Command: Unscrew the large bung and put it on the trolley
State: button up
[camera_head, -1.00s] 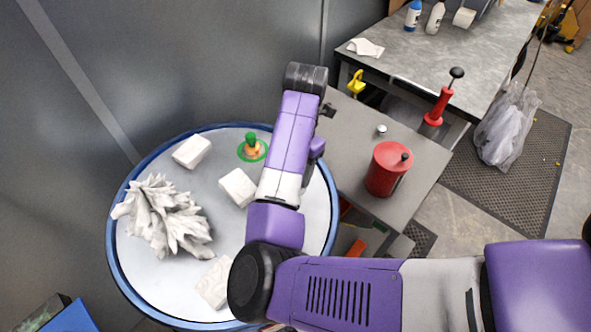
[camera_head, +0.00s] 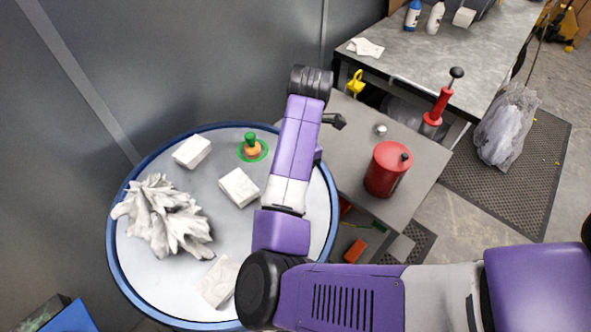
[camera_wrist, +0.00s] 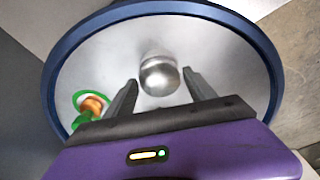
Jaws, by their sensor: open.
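A shiny round metal piece (camera_wrist: 159,76), which I take for the large bung, sits on the pale top with the blue rim (camera_wrist: 56,97). In the head view this top (camera_head: 140,257) is at left, and my arm hides the bung. My gripper (camera_wrist: 161,86) is open in the wrist view, with one finger on each side of the bung and a gap at both. I cannot tell how far the fingers reach down around it. The trolley (camera_head: 345,150) is a grey surface right of the round top.
On the round top are white blocks (camera_head: 239,187), a crumpled white clump (camera_head: 165,217) and a green-and-orange fitting (camera_head: 251,147). The trolley holds a red can (camera_head: 388,169) and a small metal piece (camera_head: 381,130). Bare trolley surface shows around them. A bench (camera_head: 440,40) stands behind.

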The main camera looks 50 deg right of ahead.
jog(key=m, duration=0.7)
jog(key=shift+t, duration=0.3)
jog(key=m+h+b, duration=0.1)
jog(key=m, duration=0.5)
jog(key=shift+a+m, duration=0.1)
jog(key=shift+m, duration=0.2)
jog(key=m+b, duration=0.1)
jog(key=m, duration=0.3)
jog(key=shift+f+h, duration=0.1)
jog(key=shift+h, duration=0.2)
jog(key=m+b, duration=0.1)
jog(key=m, duration=0.4)
jog(key=shift+h, duration=0.3)
jog(key=shift+c, duration=0.4)
